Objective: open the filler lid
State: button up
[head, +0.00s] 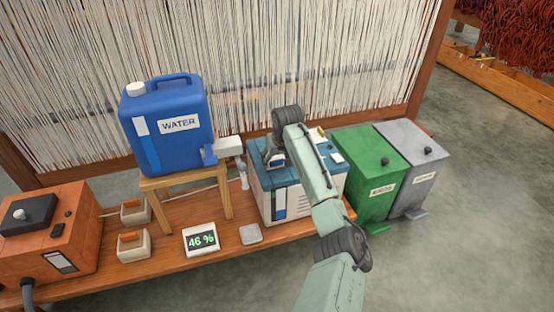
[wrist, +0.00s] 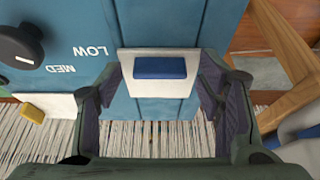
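The blue-topped humidifier-like unit (head: 283,205) stands on the wooden bench in the head view, partly behind my arm. In the wrist view its blue top (wrist: 215,25) is seen from above, upside down. A white plate with a blue bar (wrist: 160,68), which looks like the filler lid, lies flat near the edge of that top and appears closed. My gripper (wrist: 160,92) is open, its two fingers spread on either side of the plate, with nothing between them gripped. Their height above it is hard to judge. In the head view my arm largely hides the gripper.
A blue water can (head: 165,140) stands on a wooden stand (head: 178,184) left of the unit. A green bin (head: 368,165) and a grey bin (head: 420,165) stand right of it. A display reading 46 % (head: 201,241) sits in front. Hanging warp threads are behind.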

grip_shut()
dwell(0.6)
